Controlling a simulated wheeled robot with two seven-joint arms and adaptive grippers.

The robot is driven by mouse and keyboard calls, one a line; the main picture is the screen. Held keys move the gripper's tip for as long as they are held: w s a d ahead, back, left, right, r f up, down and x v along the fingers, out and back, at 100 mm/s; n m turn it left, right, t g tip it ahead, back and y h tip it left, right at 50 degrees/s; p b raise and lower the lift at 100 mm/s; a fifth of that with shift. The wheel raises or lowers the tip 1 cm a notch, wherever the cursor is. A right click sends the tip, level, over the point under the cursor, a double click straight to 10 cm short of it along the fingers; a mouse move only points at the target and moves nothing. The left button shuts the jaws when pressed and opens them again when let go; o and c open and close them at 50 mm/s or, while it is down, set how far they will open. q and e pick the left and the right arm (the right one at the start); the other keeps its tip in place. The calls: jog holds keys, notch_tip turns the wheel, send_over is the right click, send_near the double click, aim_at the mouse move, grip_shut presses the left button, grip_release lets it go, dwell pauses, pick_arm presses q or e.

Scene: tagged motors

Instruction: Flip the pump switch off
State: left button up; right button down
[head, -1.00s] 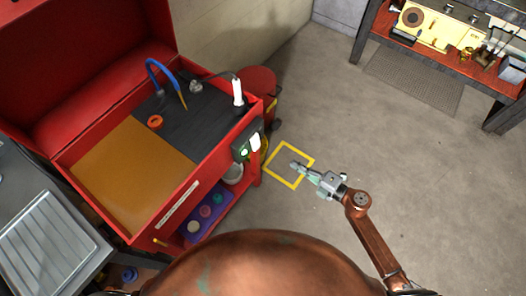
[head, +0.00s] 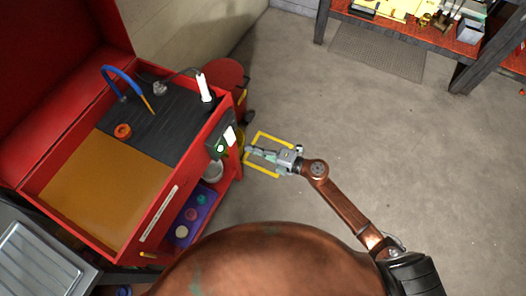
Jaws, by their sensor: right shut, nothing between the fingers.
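The pump switch appears to be the white piece (head: 230,136) on a dark box (head: 220,143) at the right end of the red parts washer (head: 165,205). A small green light (head: 221,148) glows beside it. Whether the switch is tilted on or off is too small to tell. My right gripper (head: 252,152) is shut and empty, just right of the box and pointing left at it. A small gap seems to lie between the fingertips and the box. My left gripper is not in view.
A red drum (head: 226,74) stands behind. Open floor is on the right; a workbench (head: 415,28) stands beyond.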

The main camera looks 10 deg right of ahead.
aim_at(232, 142)
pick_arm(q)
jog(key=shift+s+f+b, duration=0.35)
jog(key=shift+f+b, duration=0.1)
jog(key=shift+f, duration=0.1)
pick_arm(e)
jog(key=x, duration=0.5)
jog(key=shift+w+a+f, duration=0.15)
jog(key=shift+w+a, duration=0.1)
jog(key=shift+a, duration=0.05)
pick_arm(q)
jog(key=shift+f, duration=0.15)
pick_arm(e)
jog(key=shift+a, duration=0.1)
